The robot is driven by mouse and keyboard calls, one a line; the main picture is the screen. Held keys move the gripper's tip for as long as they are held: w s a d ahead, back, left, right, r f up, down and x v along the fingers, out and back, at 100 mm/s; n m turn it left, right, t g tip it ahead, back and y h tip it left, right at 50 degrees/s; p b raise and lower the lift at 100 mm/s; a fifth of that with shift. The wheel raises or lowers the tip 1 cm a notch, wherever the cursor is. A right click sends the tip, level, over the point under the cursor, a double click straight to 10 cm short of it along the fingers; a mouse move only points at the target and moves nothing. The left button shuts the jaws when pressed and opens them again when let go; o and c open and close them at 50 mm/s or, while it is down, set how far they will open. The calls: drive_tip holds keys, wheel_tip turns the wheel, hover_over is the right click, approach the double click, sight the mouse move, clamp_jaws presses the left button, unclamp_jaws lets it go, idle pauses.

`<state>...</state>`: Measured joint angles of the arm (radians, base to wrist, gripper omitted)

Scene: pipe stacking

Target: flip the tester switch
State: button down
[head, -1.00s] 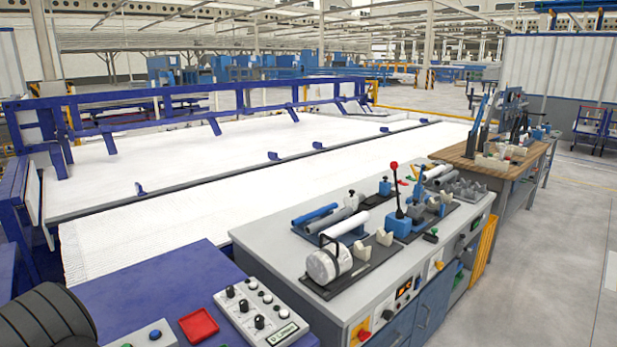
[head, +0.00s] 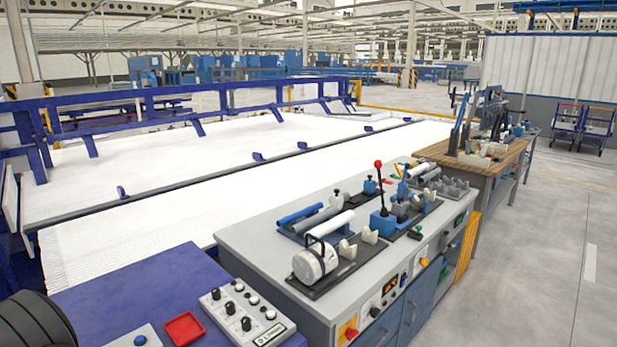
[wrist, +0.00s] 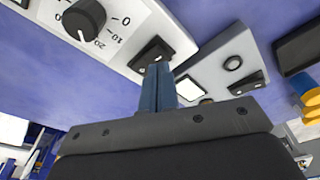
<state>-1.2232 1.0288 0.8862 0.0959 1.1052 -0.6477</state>
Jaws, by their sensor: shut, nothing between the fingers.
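In the wrist view a white panel (wrist: 115,45) carries a black dial (wrist: 84,20) marked with numbers and a black rocker switch (wrist: 152,56). My gripper (wrist: 158,68) is shut, its blue fingers together and empty. The fingertips overlap the lower edge of this switch in the picture; I cannot tell if they touch it. A second pale panel (wrist: 212,65) beside it has a round button (wrist: 233,63) and another black rocker (wrist: 247,83). I cannot tell which panel is the tester. My gripper does not show in the head view.
In the head view a pale control box (head: 246,318) with several knobs sits on a blue surface (head: 150,285), beside a red tray (head: 184,328). A grey bench (head: 255,232) behind holds pipes, a roll and a red-knobbed lever (head: 379,190). Dark and yellow-blue objects stand right in the wrist view.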

drive_tip(key=shift+f, duration=0.85)
idle(1.0)
drive_tip(key=shift+r, duration=3.5)
wheel_tip(320, 180, down, 7)
drive_tip(key=shift+f, duration=0.1)
